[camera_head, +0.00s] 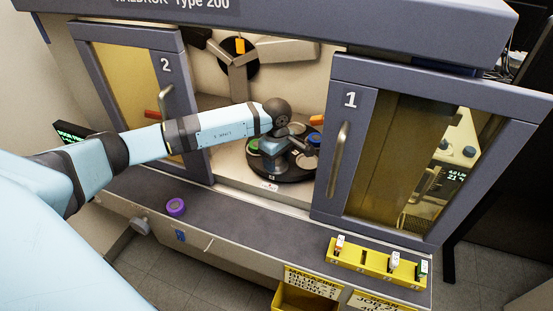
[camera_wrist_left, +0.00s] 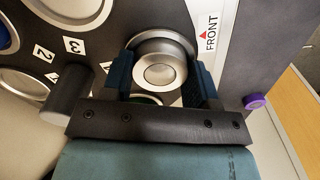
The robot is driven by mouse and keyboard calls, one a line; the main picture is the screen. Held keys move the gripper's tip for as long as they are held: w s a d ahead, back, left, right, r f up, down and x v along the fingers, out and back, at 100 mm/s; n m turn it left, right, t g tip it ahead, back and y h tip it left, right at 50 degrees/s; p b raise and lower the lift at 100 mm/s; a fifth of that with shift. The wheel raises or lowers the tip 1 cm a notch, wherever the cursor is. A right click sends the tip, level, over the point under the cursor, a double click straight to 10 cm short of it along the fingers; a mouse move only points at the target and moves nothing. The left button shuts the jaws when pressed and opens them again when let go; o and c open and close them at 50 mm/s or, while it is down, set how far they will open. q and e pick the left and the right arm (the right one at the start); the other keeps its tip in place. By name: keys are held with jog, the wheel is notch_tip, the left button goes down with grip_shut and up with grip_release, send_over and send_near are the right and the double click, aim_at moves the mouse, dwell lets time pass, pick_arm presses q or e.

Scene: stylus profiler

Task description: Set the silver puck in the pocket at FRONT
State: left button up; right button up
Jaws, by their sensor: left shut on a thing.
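The silver puck (camera_wrist_left: 158,70), a round stepped metal piece, is between the two dark blue fingers of my left gripper (camera_wrist_left: 161,76) in the left wrist view. The gripper is shut on it, over the dark carousel (camera_wrist_left: 98,55). The white FRONT label (camera_wrist_left: 209,32) with a red arrow lies just right of the puck. I cannot tell whether the puck is seated or slightly raised; the pocket beneath is hidden. In the head view my left arm reaches between the doors to the carousel (camera_head: 284,173), with the FRONT label (camera_head: 269,186) at its near edge. My right gripper is not in view.
Door 2 (camera_head: 120,75) and door 1 (camera_head: 352,135) flank the opening. Other round pockets with pale discs (camera_wrist_left: 25,82) surround the gripper. A purple roll (camera_head: 175,207) and a yellow rack (camera_head: 370,262) sit on the front ledge. A three-armed fixture (camera_head: 238,75) stands behind.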

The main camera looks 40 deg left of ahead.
pick_arm(q)
jog(key=shift+a, duration=0.1)
jog(key=shift+b, duration=0.35)
dwell(0.6)
dwell(0.4)
jog(key=shift+r, duration=0.55)
jog(key=shift+w+r+p, duration=0.1)
jog(key=shift+r+p, duration=0.15)
jog(key=shift+p, duration=0.1)
